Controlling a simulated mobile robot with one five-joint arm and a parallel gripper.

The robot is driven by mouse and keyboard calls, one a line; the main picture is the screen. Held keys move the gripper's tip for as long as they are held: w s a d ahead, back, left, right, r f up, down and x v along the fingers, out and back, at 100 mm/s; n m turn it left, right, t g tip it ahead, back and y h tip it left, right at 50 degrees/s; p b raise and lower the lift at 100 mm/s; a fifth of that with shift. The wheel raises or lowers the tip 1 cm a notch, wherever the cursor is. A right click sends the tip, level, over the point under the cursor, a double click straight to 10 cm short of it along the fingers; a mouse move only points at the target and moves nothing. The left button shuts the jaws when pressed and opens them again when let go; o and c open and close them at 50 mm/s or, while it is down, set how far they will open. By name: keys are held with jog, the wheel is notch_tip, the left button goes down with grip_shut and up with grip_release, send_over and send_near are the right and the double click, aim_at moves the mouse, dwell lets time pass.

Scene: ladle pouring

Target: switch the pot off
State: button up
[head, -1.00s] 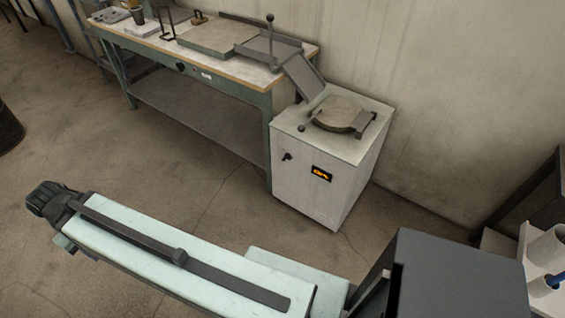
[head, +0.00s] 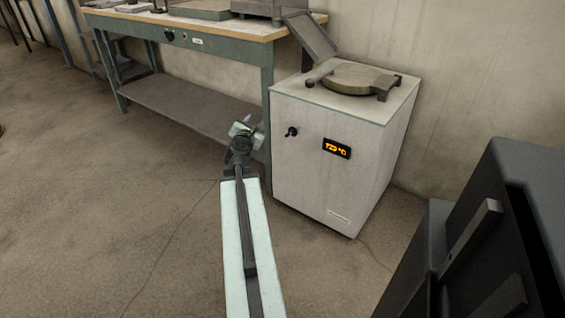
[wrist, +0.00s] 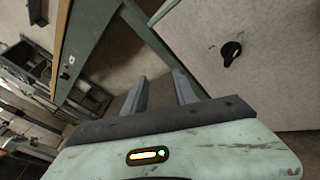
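The pot is a white box-shaped cabinet (head: 325,185) with a round covered top (head: 352,77). Its black switch knob (head: 291,132) is on the front, left of a lit orange display (head: 337,148) whose digits are hard to read. The knob also shows in the wrist view (wrist: 231,52), upper right, tilted in the picture. My gripper (head: 243,128) is left of the cabinet front, apart from the knob. In the wrist view, the two grey fingers of my gripper (wrist: 159,80) are spread with nothing between them; the knob lies to their right.
A green workbench with a wooden top (head: 225,32) and lower shelf (head: 185,92) stands left of the pot, close to my gripper. A dark grey chute (head: 312,36) slopes toward the pot's top. The floor (head: 110,190) in front is clear.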

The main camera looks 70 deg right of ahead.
aim_at(289, 134)
jog(key=s+d+f+m+g+y+b, duration=0.1)
jog(key=s+d+f+m+g+b, duration=0.2)
jog(key=s+f+m, duration=0.45)
jog(key=shift+n+g, duration=0.3)
jog(key=shift+n, duration=0.35)
jog(key=d, duration=0.2)
jog(key=s+d+f, duration=0.1)
jog(key=d, duration=0.2)
jog(key=s+d+f+b, duration=0.1)
jog(key=d, duration=0.1)
jog(key=shift+d+f, duration=0.2)
grip_shut()
